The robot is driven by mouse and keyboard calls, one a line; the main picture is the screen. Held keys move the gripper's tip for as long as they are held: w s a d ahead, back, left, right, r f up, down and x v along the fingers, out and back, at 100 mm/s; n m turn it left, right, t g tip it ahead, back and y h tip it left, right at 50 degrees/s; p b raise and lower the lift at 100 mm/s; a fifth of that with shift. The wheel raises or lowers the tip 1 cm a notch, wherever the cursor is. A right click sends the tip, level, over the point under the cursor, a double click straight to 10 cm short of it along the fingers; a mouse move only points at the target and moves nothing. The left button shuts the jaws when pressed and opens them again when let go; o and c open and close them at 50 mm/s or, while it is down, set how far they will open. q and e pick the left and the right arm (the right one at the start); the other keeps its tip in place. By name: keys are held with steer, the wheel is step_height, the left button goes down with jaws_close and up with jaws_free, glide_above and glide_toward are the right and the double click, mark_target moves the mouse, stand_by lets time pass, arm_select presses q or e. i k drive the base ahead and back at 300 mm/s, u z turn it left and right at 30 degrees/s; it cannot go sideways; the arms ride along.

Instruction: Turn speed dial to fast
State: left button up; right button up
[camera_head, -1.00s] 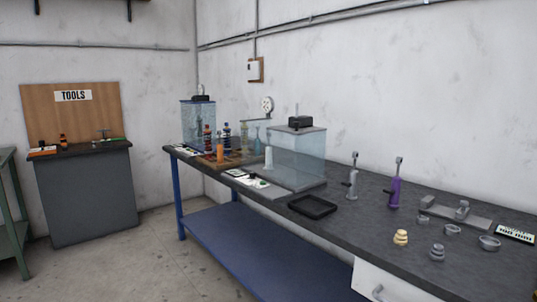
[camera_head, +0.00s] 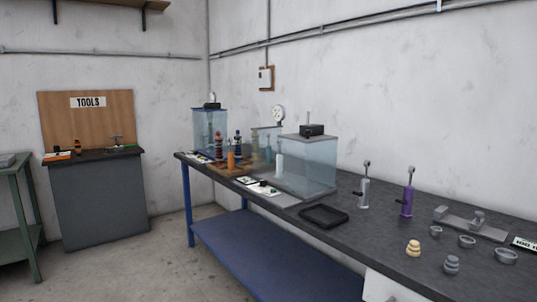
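I cannot make out a speed dial for certain at this distance. A clear tank (camera_head: 307,167) with a dark box (camera_head: 311,130) on its lid stands on the long dark workbench (camera_head: 340,243). A second clear tank (camera_head: 209,133) with a dark top stands at the bench's far left end. A white panel with small dark parts (camera_head: 259,186) lies in front of the nearer tank; its details are too small to read. A round white gauge (camera_head: 278,113) shows behind the tanks. Neither of my grippers is in view.
A black tray (camera_head: 324,216), a grey damper (camera_head: 364,190) and a purple damper (camera_head: 407,197) are on the bench. Cream (camera_head: 413,249) and grey (camera_head: 451,265) stacked parts stand near its front edge. A tool cabinet (camera_head: 99,199) stands at left. The floor (camera_head: 165,262) between is clear.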

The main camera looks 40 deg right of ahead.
mark_target(263, 182)
steer(key=z, duration=0.25)
steer(key=i, duration=2.5)
steer(key=z, duration=0.65)
